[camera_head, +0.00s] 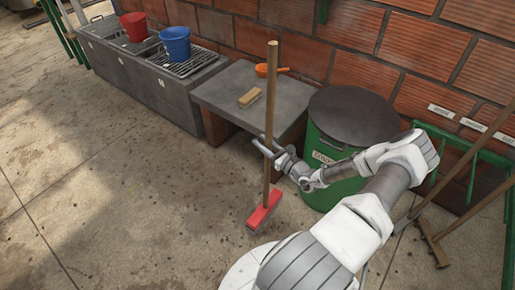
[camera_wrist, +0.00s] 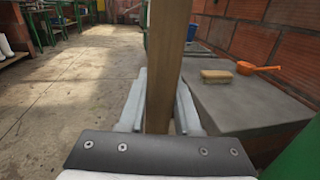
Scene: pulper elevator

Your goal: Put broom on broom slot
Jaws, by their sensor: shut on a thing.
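The broom with a red head (camera_head: 264,209) stands nearly upright, its wooden handle (camera_head: 271,100) rising past the grey ledge. My gripper (camera_head: 272,151) is shut on the handle below its middle. In the wrist view my gripper (camera_wrist: 160,112) has the wooden handle (camera_wrist: 168,60) between its fingers. The broom head is low, at or just above the floor; I cannot tell if it touches. At the right, a green rack (camera_head: 480,155) on the brick wall has small white labels (camera_head: 441,111) above it. Other wooden-handled tools (camera_head: 465,163) lean there.
A green bin with a dark lid (camera_head: 352,112) stands between the ledge (camera_head: 228,95) and the rack. A brush (camera_head: 250,98) and an orange scoop (camera_head: 266,71) lie on the ledge. Red (camera_head: 134,27) and blue (camera_head: 176,43) buckets stand on the trough. The floor at left is clear.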

